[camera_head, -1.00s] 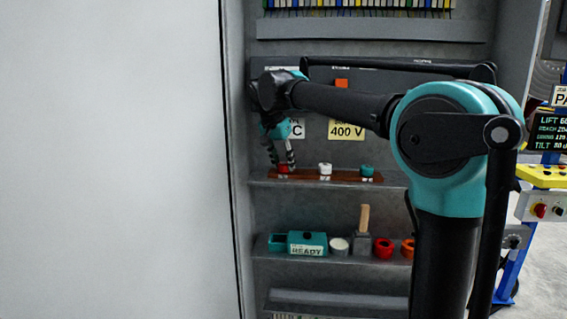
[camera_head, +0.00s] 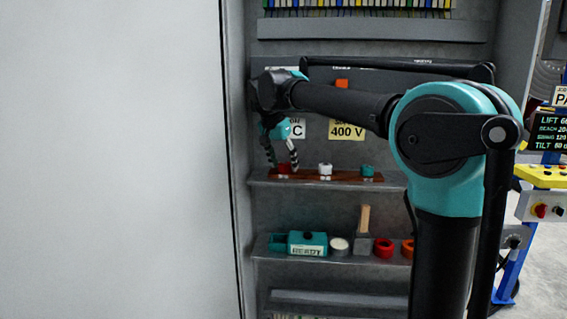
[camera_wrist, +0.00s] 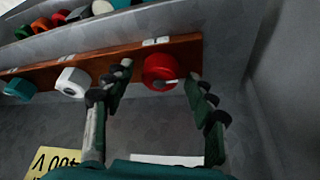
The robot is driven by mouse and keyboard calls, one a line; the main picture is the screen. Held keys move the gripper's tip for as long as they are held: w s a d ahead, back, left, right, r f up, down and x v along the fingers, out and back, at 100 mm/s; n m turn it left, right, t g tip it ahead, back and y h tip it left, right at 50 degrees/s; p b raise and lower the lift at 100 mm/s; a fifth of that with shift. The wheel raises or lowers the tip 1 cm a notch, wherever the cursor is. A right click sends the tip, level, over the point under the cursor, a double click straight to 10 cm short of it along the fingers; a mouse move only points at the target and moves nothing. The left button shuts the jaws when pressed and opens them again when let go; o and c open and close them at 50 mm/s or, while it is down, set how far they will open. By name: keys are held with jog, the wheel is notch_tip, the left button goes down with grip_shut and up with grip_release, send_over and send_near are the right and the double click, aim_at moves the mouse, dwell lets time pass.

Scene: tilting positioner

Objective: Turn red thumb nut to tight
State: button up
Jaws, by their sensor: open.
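The red thumb nut (camera_wrist: 161,70) sits at the right end of a brown wooden strip in the wrist view. It also shows at the strip's left end in the head view (camera_head: 284,169). My gripper (camera_wrist: 160,72) is open, with one finger on each side of the red nut; a gap shows on both sides. In the head view my gripper (camera_head: 282,168) reaches down to the nut from above. The white nut (camera_wrist: 72,82) and the teal nut (camera_wrist: 19,89) are on the same brown strip (camera_wrist: 120,62), to the left in the wrist view.
A lower shelf (camera_head: 345,256) holds a teal box (camera_head: 307,238), a mallet (camera_head: 363,230) and red and orange rings. A yellow 400 V label (camera_head: 347,130) is on the back panel. The cabinet side wall (camera_wrist: 285,80) is close to my right finger in the wrist view.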

jog(key=v, duration=1.2)
